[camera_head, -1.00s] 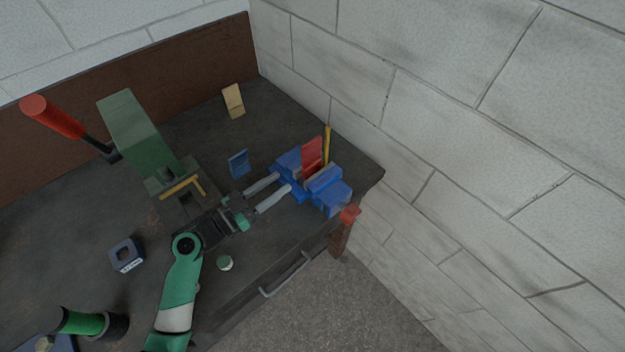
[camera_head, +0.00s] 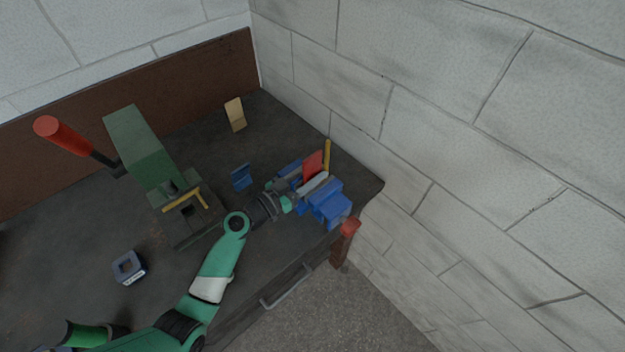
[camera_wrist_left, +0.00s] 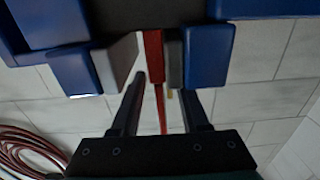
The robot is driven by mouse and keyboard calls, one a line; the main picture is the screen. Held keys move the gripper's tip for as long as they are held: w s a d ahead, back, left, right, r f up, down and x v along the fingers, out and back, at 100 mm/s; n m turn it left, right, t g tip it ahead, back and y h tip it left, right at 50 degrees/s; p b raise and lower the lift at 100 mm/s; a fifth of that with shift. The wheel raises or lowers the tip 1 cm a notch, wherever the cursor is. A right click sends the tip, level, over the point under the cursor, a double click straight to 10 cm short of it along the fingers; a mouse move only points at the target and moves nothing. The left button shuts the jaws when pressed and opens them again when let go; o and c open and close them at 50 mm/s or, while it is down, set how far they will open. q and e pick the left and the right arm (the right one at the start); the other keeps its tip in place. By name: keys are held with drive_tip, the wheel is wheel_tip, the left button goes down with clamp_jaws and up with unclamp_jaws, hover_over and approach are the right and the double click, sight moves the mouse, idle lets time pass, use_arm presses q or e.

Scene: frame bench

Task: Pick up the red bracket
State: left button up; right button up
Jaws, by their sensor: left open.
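The red bracket (camera_head: 313,164) stands upright in the blue vise (camera_head: 334,208) at the bench's right corner. In the left wrist view the bracket (camera_wrist_left: 154,55) shows edge-on between the vise's jaws. My left gripper (camera_head: 299,184) is open at the vise, with its fingers hiding part of the bracket's lower portion. In the left wrist view the open fingers (camera_wrist_left: 161,85) lie on either side of the bracket, and I see no clear contact. My right gripper is not in view.
A yellow upright piece (camera_head: 327,155) stands just behind the bracket. A green press (camera_head: 145,148) with a red-handled lever (camera_head: 62,135) stands left. A small blue bracket (camera_head: 242,177), a tan block (camera_head: 235,114) and a blue-grey block (camera_head: 129,267) sit on the bench. The wall is close behind the vise.

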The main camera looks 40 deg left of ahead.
use_arm(q)
clamp_jaws()
idle(1.4)
